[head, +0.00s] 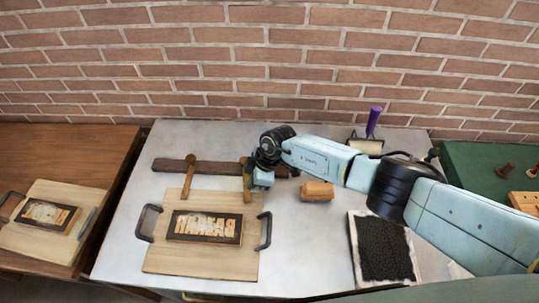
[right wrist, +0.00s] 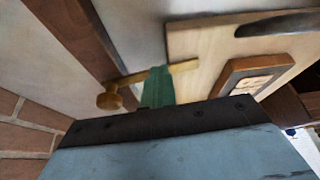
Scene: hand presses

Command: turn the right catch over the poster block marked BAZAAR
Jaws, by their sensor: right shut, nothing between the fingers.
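The poster block marked BAZAAR (head: 205,226), dark with pale mirrored letters, lies on a light wooden board (head: 195,264); its corner also shows in the right wrist view (right wrist: 240,80). The right catch (head: 247,184), a brown bar with a round knob, points from the dark rail toward the board; its tip lies over the board's edge, near the block's corner. The left catch (head: 187,180) points the same way. My right gripper (head: 262,184) is shut and empty, just right of the right catch. In the right wrist view its green fingers (right wrist: 159,84) overlap the catch; contact is unclear.
The dark rail (head: 168,165) runs behind the board. Black handles (head: 265,230) flank the board. A wooden block (head: 317,190), a black pad in a tray (head: 384,246) and a purple-handled roller (head: 373,122) stand to the right. Another board (head: 50,240) is at left.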

